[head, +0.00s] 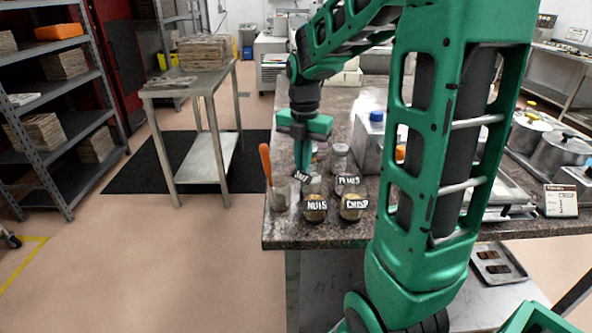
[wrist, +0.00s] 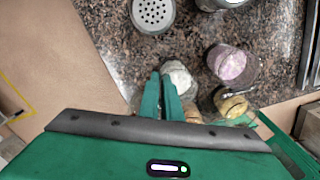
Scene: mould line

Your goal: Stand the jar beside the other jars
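My gripper (wrist: 161,76) points down at the jar group on the counter corner. Its two green fingers are close together, with a narrow gap between them. A jar with white contents (wrist: 178,78) is right by the fingertips; I cannot tell whether they touch or grip it. In the head view its tilted tag reads "Salt" (head: 301,177). The "NUTS" jar (head: 315,214) and the "CRISP" jar (head: 352,213) stand upright in front. A jar with purplish contents (wrist: 231,66) stands behind them, tagged in the head view (head: 348,182).
A clear container with an orange spatula (head: 281,199) stands left of the jars, near the counter edge (head: 300,241). A metal shaker (head: 340,156) stands behind the jars. A metal box with a blue-capped bottle (head: 376,116) is to the right. The counter beyond is partly clear.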

